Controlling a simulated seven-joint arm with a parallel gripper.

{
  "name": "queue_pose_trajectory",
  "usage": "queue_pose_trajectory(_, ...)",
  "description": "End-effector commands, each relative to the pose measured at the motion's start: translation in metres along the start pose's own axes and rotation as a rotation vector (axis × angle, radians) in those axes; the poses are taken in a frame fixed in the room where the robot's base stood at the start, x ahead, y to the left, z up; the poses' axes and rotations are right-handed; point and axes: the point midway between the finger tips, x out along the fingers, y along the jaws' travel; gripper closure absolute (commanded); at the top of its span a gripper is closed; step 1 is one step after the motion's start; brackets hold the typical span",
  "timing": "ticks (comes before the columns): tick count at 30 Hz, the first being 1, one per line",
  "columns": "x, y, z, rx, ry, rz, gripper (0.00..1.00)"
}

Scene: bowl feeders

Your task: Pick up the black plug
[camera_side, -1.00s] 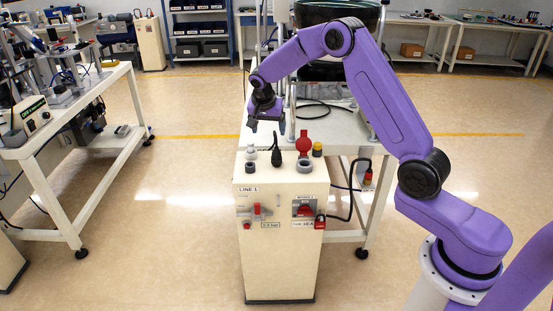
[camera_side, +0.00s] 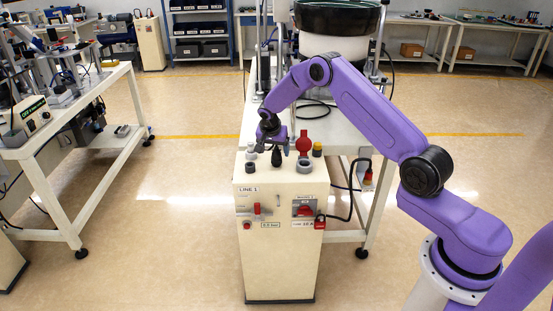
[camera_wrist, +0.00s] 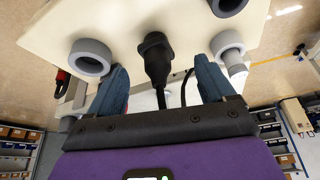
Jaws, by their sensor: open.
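The black plug (camera_side: 276,158) stands on top of the cream LINE 1 cabinet (camera_side: 280,210), partly hidden by my gripper in the side view. In the wrist view the black plug (camera_wrist: 156,58) lies between the lines of my two blue fingers, with its cable running back between them. My gripper (camera_side: 272,148) is open just above the cabinet top, around or very near the plug's upper part. In the wrist view the open fingers (camera_wrist: 160,85) stand apart on either side of the plug and its cable, with gaps showing on both sides.
Grey ring sockets (camera_wrist: 90,58) sit close on both sides of the plug. A white table (camera_side: 335,130) with a bowl feeder (camera_side: 338,17) is behind. Open floor lies left.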

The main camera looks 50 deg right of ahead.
Motion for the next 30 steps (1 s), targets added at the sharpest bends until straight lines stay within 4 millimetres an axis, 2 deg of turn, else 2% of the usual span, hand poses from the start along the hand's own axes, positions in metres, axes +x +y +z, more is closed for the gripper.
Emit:
queue_pose_trajectory(5,0.014,0.002,0.002,0.0,-0.002,0.003,0.18)
queue_pose_trajectory(12,0.045,0.004,0.005,0.0,-0.001,0.001,0.18)
queue_pose_trajectory(16,0.052,0.004,0.005,-0.001,-0.002,0.001,0.18)
queue_pose_trajectory(23,0.053,0.003,0.005,-0.001,-0.001,-0.001,0.18)
queue_pose_trajectory(24,0.053,0.003,0.005,-0.001,-0.001,0.0,0.24)
queue_pose_trajectory(26,0.053,0.003,0.005,0.0,-0.001,0.0,0.44)
queue_pose_trajectory(30,0.053,0.003,0.005,0.0,-0.001,0.0,0.89)
